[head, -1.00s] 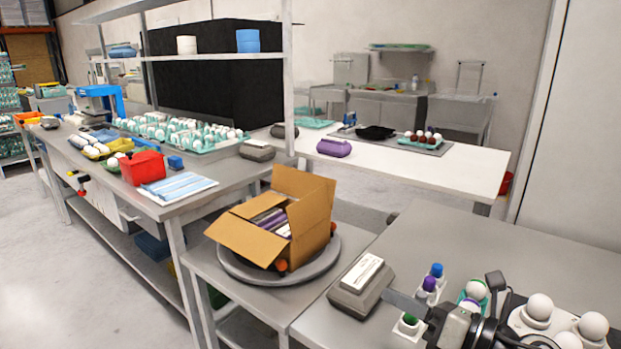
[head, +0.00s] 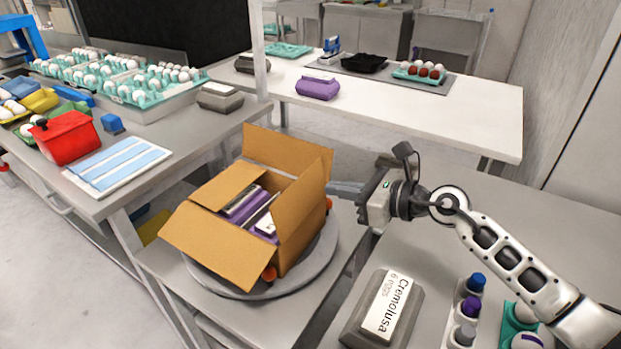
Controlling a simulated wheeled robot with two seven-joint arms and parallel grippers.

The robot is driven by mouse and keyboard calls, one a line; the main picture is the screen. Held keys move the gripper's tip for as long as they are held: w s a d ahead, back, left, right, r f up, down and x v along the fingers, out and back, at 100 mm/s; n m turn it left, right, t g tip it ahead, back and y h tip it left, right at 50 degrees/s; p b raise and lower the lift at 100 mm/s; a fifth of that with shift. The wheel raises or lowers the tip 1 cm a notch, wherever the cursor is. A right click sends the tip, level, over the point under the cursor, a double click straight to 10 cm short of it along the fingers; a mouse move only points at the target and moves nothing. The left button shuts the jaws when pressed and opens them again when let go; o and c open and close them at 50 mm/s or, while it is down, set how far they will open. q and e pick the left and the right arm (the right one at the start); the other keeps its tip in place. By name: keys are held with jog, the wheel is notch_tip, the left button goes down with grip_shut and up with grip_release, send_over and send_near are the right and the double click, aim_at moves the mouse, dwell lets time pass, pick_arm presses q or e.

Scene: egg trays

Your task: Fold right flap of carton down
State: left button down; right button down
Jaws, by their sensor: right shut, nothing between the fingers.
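An open brown cardboard carton (head: 288,256) sits on a round grey turntable (head: 215,283). Purple egg boxes (head: 240,203) with pale labels are inside it. The back flap (head: 283,148) also stands up, and the front flap (head: 212,242) hangs outward. My right gripper (head: 338,188) is shut and empty, just right of the right flap at about the height of its upper part. I cannot tell whether the fingertips touch it. My left gripper is out of view.
A grey labelled egg box (head: 360,325) and a rack of coloured bottles (head: 466,310) are on the near right table. A red container (head: 66,138) and blue-striped sheets (head: 118,163) lie on the left bench. A white table (head: 440,124) stands behind.

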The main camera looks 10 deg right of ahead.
aim_at(298, 182)
jog(key=b+x, duration=0.1)
jog(key=x, duration=0.5)
jog(key=shift+w+a, duration=0.2)
jog(key=shift+w, duration=0.1)
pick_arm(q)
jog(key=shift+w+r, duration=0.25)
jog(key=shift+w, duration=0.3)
